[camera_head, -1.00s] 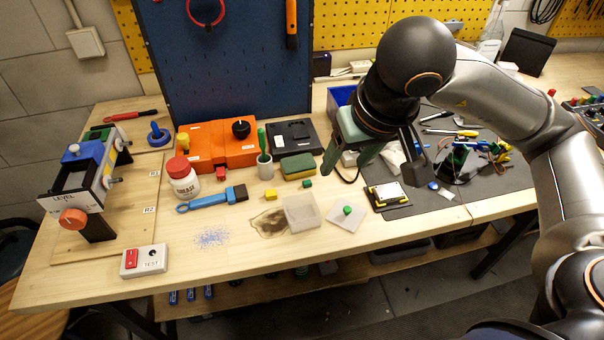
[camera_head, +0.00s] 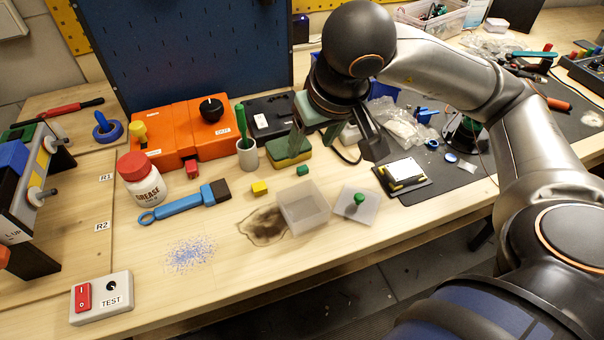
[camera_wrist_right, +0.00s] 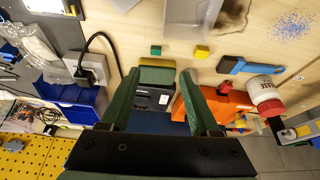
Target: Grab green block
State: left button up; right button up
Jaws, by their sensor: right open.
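The green block (camera_head: 302,170) is a small cube on the wooden table, beside a yellow block (camera_head: 259,188) and in front of a green-and-yellow sponge (camera_head: 290,152). In the right wrist view the green block (camera_wrist_right: 155,50) lies beyond the fingertips, with the sponge (camera_wrist_right: 157,75) nearer. My right gripper (camera_head: 335,150) is open and empty. It is above the back of the table, its fingers left and right of the block in the wrist view and apart from it. My left gripper is not in view.
A clear container (camera_head: 303,207) and its lid (camera_head: 369,207) with a green knob stand in front of the block. A white cup (camera_head: 247,154) with a green-handled tool and an orange case (camera_head: 165,150) are to the left. A scale-like device (camera_head: 404,174) is to the right.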

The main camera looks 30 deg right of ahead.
send_near(303, 168)
jog(key=f, duration=0.1)
jog(key=w+f, duration=0.1)
jog(key=shift+a+f, duration=0.35)
jog(key=x, duration=0.5)
jog(key=shift+d, duration=0.4)
grip_shut()
